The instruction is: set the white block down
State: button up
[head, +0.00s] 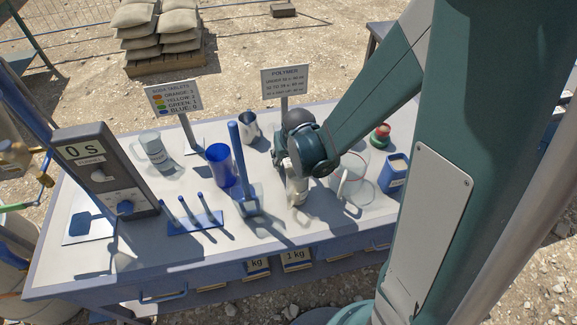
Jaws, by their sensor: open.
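My gripper (299,201) points down over the middle of the table, right of the blue upright post. It is open, and its pale fingers are small and partly blend with the tabletop. A small white shape at the fingertips may be the white block, but I cannot tell it apart from the fingers. Whether it touches the table is also unclear. My wrist hides part of the table behind the gripper.
The front middle is clear.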

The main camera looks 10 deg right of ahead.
aim_at(289, 161)
dwell(0.4)
jog(key=c, duration=1)
jog(key=shift+r, duration=0.1)
jog(key=shift+r+p, duration=1.2)
jog(key=shift+r, duration=3.75)
